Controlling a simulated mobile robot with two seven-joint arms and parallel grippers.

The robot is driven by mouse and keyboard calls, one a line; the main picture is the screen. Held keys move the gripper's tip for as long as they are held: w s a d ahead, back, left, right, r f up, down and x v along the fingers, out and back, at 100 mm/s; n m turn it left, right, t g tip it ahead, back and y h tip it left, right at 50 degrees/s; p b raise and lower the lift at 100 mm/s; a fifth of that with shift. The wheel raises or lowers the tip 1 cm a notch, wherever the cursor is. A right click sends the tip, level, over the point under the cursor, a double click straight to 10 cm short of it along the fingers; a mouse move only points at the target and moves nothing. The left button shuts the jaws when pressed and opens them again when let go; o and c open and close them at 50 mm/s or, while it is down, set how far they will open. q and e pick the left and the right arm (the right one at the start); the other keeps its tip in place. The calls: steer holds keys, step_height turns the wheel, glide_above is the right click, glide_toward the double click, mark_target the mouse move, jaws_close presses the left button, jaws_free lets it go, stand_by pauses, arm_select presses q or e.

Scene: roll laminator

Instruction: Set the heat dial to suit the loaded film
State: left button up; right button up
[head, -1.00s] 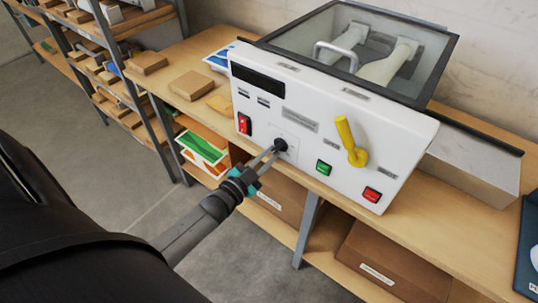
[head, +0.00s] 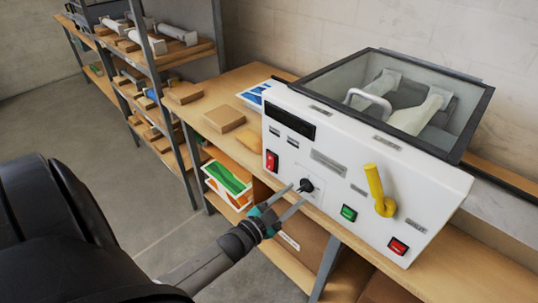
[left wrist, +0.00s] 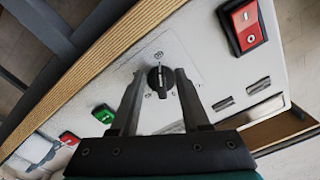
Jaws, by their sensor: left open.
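The heat dial appears to be the black knob (head: 306,185) on the white front panel of the laminator (head: 330,135). In the left wrist view the knob (left wrist: 160,80) has a raised grip and small marks around it, too small to read. My left gripper (head: 297,194) is open, its two fingers pointing at the panel. In the left wrist view the fingers (left wrist: 160,74) lie on either side of the knob, with gaps to it. Pale rolls (head: 418,112) sit under the clear lid. My right gripper is not in view.
A red switch (head: 272,161), a green button (head: 349,213), a red button (head: 398,246) and a yellow lever (head: 378,190) are on the same panel. A shelf rack (head: 165,60) stands further left.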

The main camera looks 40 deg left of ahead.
arm_select(q)
steer(key=s+a, duration=0.1)
steer(key=s, duration=1.3)
steer(key=shift+s, duration=0.15)
steer(key=s+d+f+n+g+y+b, duration=0.1)
steer(key=s+d+f+n+g+b, duration=0.2)
steer(key=f, duration=0.9)
steer(key=s+f+g+y+b, duration=0.1)
steer(key=s+f+g, duration=0.3)
steer(key=f, duration=0.9)
steer(key=s+d+f+g+b, duration=0.2)
steer(key=s+d+f+g, duration=0.2)
steer(key=s+f, duration=0.5)
steer(key=s+d+f+n+g+b, duration=0.1)
steer(key=s+d+f+g+b, duration=0.2)
steer(key=s+f+g, duration=0.3)
steer(key=s+f, duration=0.3)
steer(key=shift+s+d+n, duration=0.3)
steer(key=shift+d, duration=0.05)
